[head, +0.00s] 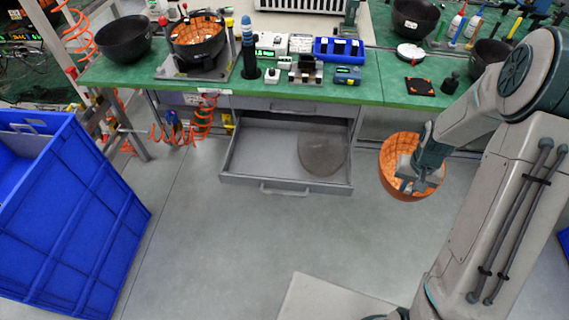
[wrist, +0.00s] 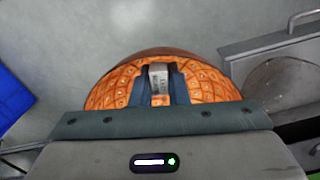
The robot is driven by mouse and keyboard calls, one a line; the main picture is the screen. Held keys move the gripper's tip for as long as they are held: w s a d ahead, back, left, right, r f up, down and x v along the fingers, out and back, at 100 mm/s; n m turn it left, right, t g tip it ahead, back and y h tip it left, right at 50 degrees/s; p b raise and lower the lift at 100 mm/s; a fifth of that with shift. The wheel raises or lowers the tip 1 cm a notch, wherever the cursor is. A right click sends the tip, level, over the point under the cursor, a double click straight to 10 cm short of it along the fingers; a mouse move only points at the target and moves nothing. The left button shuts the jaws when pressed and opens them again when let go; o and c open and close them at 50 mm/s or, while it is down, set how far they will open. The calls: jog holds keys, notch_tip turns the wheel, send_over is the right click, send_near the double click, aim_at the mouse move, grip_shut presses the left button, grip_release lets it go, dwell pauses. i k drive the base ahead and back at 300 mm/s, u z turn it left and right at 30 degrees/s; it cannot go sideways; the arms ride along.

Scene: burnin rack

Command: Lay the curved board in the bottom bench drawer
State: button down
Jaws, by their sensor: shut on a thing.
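The curved board (head: 396,152) is an orange bowl-shaped piece with a grid of square tiles. My gripper (head: 408,182) is shut on it and holds it in the air to the right of the open drawer. In the wrist view the board (wrist: 113,88) spreads on both sides of my gripper (wrist: 160,82), with a pale block between the fingers. The bottom bench drawer (head: 250,183) is pulled out under the green bench. A dark grey rounded shape (head: 322,153) shows in its right part; I cannot tell whether it is an object or a shadow. The drawer also shows in the wrist view (wrist: 262,45).
The green bench top (head: 395,92) holds dark bowls (head: 123,40), a bowl in a fixture (head: 197,40), a blue bin (head: 338,50) and instruments. A large blue crate (head: 75,215) stands at left. An orange coiled hose (head: 205,120) hangs left of the drawer.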

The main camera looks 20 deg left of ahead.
aim_at(260, 153)
jog(key=u, duration=1.1)
